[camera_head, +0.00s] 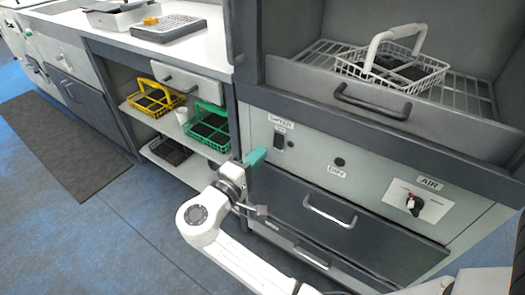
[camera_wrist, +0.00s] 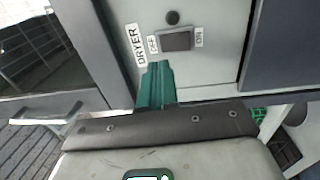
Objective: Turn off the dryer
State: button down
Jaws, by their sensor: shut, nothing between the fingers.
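The dryer switch (camera_head: 279,141) is a dark rocker on the light grey panel, under a DRYER label (camera_head: 281,122). In the wrist view the switch (camera_wrist: 177,40) lies between an OFF label on its left and an ON label on its right. I cannot tell which side is pressed in. My gripper (camera_head: 256,157) has teal fingers, shut and empty, just below and left of the switch in the head view. In the wrist view the fingertips (camera_wrist: 157,66) point at the OFF end, close to it. I cannot tell whether they touch it.
A drawer handle (camera_head: 330,213) juts out below the panel. An AIR valve (camera_head: 413,204) sits to the right. A white wire basket (camera_head: 390,70) stands on the rack above, behind a handled front. Green (camera_head: 207,128) and yellow (camera_head: 160,97) baskets sit on the left shelf.

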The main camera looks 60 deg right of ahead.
jog(key=a+r, duration=0.1)
jog(key=a, duration=0.6)
jog(key=shift+a+p, duration=0.3)
jog(key=shift+p, duration=0.1)
jog(key=shift+s, duration=0.1)
jog(key=s+d+f+y, duration=0.2)
jog(key=s+f+y, duration=1.1)
jog(key=f, duration=0.5)
jog(key=s+a+f+y, duration=0.2)
jog(key=s+a+y, duration=0.3)
jog(key=s+a, duration=0.15)
notch_tip(320, 180, up, 19)
jog(key=p, duration=1.9)
jog(key=shift+s+m, duration=0.4)
jog(key=shift+r, duration=0.1)
